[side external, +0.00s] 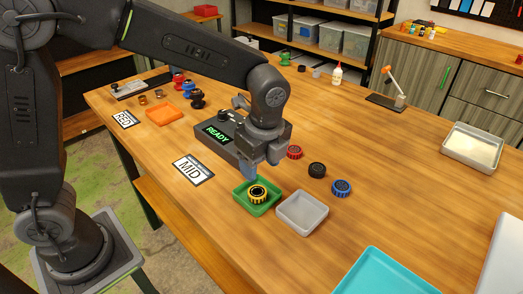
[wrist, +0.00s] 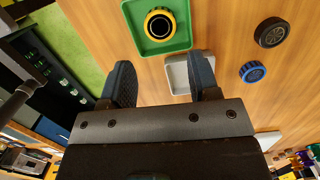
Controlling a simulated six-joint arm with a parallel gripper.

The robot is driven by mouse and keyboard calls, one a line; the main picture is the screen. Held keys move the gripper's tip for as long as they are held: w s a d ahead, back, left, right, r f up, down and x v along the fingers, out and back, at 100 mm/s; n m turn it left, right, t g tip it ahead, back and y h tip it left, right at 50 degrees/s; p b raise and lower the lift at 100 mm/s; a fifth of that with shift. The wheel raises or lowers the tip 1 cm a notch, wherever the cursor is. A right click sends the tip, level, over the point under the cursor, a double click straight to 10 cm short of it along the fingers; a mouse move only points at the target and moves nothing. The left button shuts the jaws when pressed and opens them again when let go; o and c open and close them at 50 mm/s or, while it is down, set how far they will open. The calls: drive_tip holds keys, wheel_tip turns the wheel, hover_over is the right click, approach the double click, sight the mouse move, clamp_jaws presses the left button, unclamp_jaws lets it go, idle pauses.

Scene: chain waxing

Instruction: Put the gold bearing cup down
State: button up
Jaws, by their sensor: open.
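The gold bearing cup (side external: 257,194), a yellow ring with black inside, lies flat in the small green tray (side external: 237,198). In the wrist view the cup (wrist: 159,25) shows whole inside the green tray (wrist: 183,38), near the top edge. My gripper (side external: 262,165) is just above and behind the tray in the side view. Its two fingers stand wide apart in the wrist view (wrist: 162,80), with nothing between them. The fingers are clear of the cup.
A grey tray (side external: 302,214) stands right beside the green one. Red (side external: 294,152), black (side external: 317,170) and blue (side external: 341,188) round parts lie to the right. A box reading READY (side external: 217,134) stands behind my gripper. A MID card (side external: 193,169) lies left. Table front right holds a turquoise tray (side external: 385,275).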

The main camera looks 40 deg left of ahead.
drive_tip(key=s+a+r+n+t+h, duration=0.1)
drive_tip(key=s+a+r+n+t, duration=0.2)
drive_tip(key=s+a+r+n, duration=0.5)
drive_tip(key=s+a+n+t, duration=0.2)
drive_tip(key=s+n, duration=0.5)
drive_tip(key=n, duration=0.3)
drive_tip(key=shift+s+a+r+n+t, duration=0.2)
drive_tip(key=shift+s+a+n+t, duration=0.05)
drive_tip(key=shift+a+n+t, duration=0.1)
